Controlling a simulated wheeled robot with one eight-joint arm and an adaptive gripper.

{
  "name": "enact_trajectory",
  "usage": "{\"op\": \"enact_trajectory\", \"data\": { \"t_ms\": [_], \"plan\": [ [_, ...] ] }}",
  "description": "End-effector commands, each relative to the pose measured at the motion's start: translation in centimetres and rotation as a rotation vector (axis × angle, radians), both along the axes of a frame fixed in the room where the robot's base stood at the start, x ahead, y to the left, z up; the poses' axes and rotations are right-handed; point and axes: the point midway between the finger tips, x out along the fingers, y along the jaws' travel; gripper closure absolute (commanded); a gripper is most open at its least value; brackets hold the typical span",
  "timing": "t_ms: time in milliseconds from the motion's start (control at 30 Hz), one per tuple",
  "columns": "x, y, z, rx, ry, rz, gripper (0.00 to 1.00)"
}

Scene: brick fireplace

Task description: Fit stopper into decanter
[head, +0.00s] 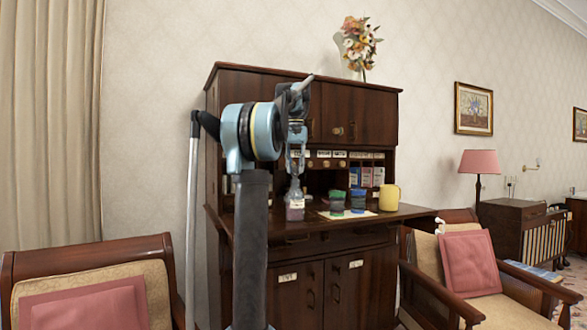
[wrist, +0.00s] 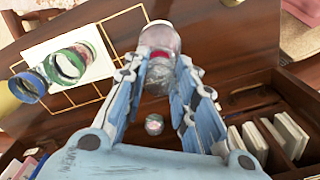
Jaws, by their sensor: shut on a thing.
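The glass decanter (head: 294,201) stands upright on the cabinet's desk top, with dark reddish contents low inside. In the wrist view its glass body (wrist: 160,37) shows just beyond my fingertips. My gripper (head: 297,172) points down directly above the decanter, close to its neck. In the wrist view my gripper (wrist: 157,78) is shut on a clear glass piece, which looks like the stopper (wrist: 156,80). The fingers and glass overlap, so I cannot tell whether the stopper touches or sits in the neck.
Two green-and-blue cups (head: 358,201) stand on a white sheet (wrist: 98,68) right of the decanter, with a yellow mug (head: 389,197) beyond. Behind are pigeonholes with cards and books (head: 361,177). The desk's front edge (head: 300,231) is near. Armchairs (head: 468,262) flank the cabinet.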

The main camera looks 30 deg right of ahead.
Motion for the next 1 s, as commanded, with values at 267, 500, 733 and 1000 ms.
{"op": "enact_trajectory", "data": {
  "t_ms": [267, 500, 733, 1000],
  "plan": [
    [0.0, 0.0, -0.6, 0.000, 0.000, 0.000, 0.92],
    [0.0, 0.0, -1.1, 0.000, 0.000, 0.000, 0.92],
    [0.0, 0.0, -1.5, 0.000, 0.000, 0.000, 0.92],
    [0.0, 0.0, -2.0, 0.000, 0.000, 0.000, 0.72]
  ]
}}
